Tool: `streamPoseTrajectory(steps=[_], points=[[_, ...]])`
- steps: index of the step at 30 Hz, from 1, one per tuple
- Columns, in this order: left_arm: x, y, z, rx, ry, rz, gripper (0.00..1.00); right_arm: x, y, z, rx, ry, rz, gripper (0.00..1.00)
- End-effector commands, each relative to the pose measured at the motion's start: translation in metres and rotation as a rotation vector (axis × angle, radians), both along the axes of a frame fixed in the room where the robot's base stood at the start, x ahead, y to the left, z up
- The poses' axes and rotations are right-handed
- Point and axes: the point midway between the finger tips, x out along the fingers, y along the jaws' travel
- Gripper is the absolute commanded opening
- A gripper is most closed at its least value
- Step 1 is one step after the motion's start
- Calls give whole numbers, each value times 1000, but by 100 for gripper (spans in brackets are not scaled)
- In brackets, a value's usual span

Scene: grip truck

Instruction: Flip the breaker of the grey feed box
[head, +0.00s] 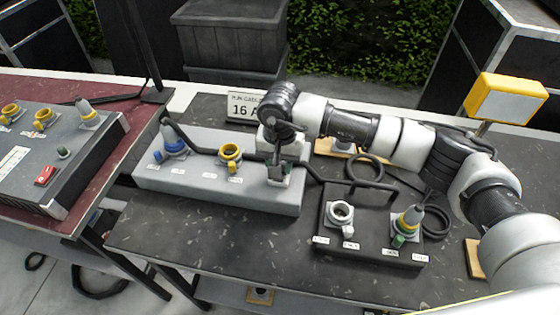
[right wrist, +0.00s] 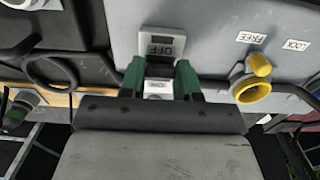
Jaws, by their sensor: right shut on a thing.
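The grey feed box (head: 225,198) lies on the dark table in the middle of the head view. It carries a blue plug (head: 174,143) at left and a yellow socket (head: 230,154). My right gripper (head: 278,176) reaches down on the box's right end. In the right wrist view its green fingers (right wrist: 160,78) are closed on the breaker (right wrist: 158,88), one on each side. The fingers hide much of the breaker. My left gripper is not in view.
A black box (head: 375,240) with a bare socket and a grey-green plug stands to the right. Another grey box (head: 55,155) with a red switch is on the red table at left. Black cables cross behind my gripper. A "16 A" sign (head: 243,105) stands behind.

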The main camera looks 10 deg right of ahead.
Motion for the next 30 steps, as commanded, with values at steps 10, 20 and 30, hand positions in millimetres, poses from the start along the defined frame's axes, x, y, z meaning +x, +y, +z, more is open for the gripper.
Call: streamPoseTrajectory(steps=[10, 20, 30], points=[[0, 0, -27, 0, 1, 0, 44, 7, -2, -2, 41, 121, -3, 8], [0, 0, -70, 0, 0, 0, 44, 18, -5, -3, 119, 356, -2, 8], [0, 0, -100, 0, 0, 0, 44, 26, -8, -1, 176, 532, 0, 8]])
